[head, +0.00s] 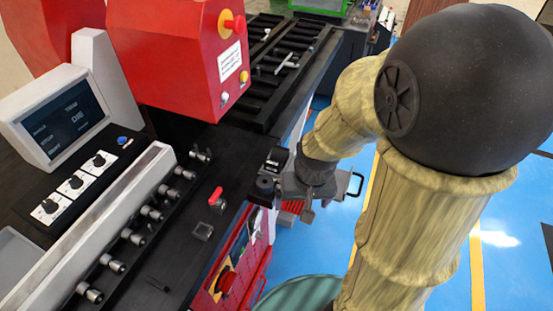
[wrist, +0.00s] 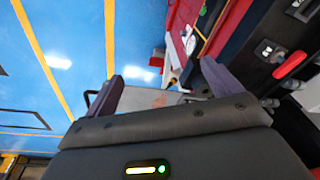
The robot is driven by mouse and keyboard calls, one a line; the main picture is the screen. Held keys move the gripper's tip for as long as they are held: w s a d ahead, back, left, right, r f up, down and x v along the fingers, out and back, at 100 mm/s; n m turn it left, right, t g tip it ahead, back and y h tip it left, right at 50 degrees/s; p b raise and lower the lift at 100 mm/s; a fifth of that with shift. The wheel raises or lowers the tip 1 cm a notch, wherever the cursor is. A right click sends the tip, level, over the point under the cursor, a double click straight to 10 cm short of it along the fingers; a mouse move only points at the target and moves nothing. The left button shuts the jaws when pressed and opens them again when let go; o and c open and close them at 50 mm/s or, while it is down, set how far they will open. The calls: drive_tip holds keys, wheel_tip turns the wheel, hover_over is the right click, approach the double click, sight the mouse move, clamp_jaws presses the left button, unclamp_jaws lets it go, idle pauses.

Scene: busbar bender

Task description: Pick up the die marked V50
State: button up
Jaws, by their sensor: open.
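I cannot make out a V50 marking on anything in view. The red handle also shows at the right of the wrist view (wrist: 291,66). My gripper (head: 267,177) is at the bench's right edge, to the right of the red-handled part and apart from it. In the wrist view my gripper (wrist: 163,90) has its two fingers spread, with nothing visible between them.
A pale rail with several metal knobs (head: 105,225) runs along the bench's left. A control screen (head: 62,115) stands behind it. A red machine head (head: 185,55) rises at the back, beside a black slotted rack (head: 285,75). Blue floor (head: 325,235) lies right of the bench.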

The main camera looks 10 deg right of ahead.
sight(277, 159)
drive_tip(key=shift+o, duration=0.6)
drive_tip(key=m, duration=0.2)
drive_tip(key=w+d+f+m+g+y+p, duration=0.1)
drive_tip(key=m, duration=0.1)
drive_tip(key=d+f+m+g+y, duration=0.1)
drive_tip(key=m, duration=0.1)
drive_tip(key=shift+w+d, duration=0.1)
drive_tip(key=shift+w, duration=0.2)
drive_tip(key=w+d+m+t+y+p, duration=0.1)
drive_tip(key=w+d+m+y, duration=0.1)
drive_tip(key=m, duration=0.2)
drive_tip(key=w+d+m+t+y+p, duration=0.1)
drive_tip(key=w+m+y, duration=0.2)
drive_tip(key=m, duration=0.1)
drive_tip(key=w+d+m+t+y+p, duration=0.1)
drive_tip(key=w+d+m+t+y, duration=0.1)
drive_tip(key=m, duration=0.3)
drive_tip(key=shift+w+d+r+y, duration=0.1)
drive_tip(key=shift+w+d+y, duration=0.1)
drive_tip(key=shift+d+y, duration=0.2)
drive_tip(key=w+d+m+t, duration=0.1)
drive_tip(key=w+d+r+m+t, duration=0.1)
drive_tip(key=d+m, duration=0.1)
drive_tip(key=w+d+m+t+y+p, duration=0.1)
drive_tip(key=t, duration=0.1)
drive_tip(key=shift+d+r+m, duration=0.3)
drive_tip(key=shift+d+r, duration=0.05)
